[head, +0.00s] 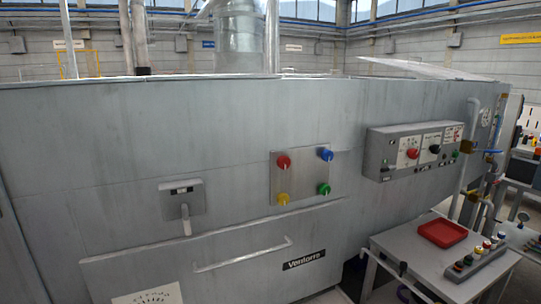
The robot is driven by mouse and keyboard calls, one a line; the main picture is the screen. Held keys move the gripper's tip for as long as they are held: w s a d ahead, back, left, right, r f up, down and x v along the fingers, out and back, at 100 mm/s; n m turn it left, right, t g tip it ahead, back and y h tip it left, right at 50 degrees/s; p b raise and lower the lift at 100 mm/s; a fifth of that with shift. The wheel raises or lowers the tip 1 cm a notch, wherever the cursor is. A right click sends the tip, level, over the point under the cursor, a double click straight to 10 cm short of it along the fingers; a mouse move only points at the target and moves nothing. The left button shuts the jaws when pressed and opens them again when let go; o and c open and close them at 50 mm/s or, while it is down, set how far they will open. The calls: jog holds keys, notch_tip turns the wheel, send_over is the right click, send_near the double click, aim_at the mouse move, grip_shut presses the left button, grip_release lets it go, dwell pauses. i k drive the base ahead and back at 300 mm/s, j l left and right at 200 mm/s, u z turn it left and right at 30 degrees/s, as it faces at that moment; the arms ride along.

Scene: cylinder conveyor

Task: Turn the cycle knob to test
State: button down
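A grey control box (388,158) is mounted on the right part of the large grey machine's front. On its face are a red knob (412,153) on a white dial plate and a black knob (435,149) on another plate to its right. Small buttons and a further red-marked plate (453,134) are beside them. The lettering is too small to read, so I cannot tell which knob is the cycle knob or where it points. My gripper does not show in the head view.
A square plate (304,176) left of the box carries red, blue, yellow and green knobs. A lever unit (182,199) and a long handle (243,256) stick out of the machine. A table (405,245) with a red tray (443,223) and a button strip stands below the box.

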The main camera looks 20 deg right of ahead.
aim_at(435, 149)
jog(key=z, duration=1.2)
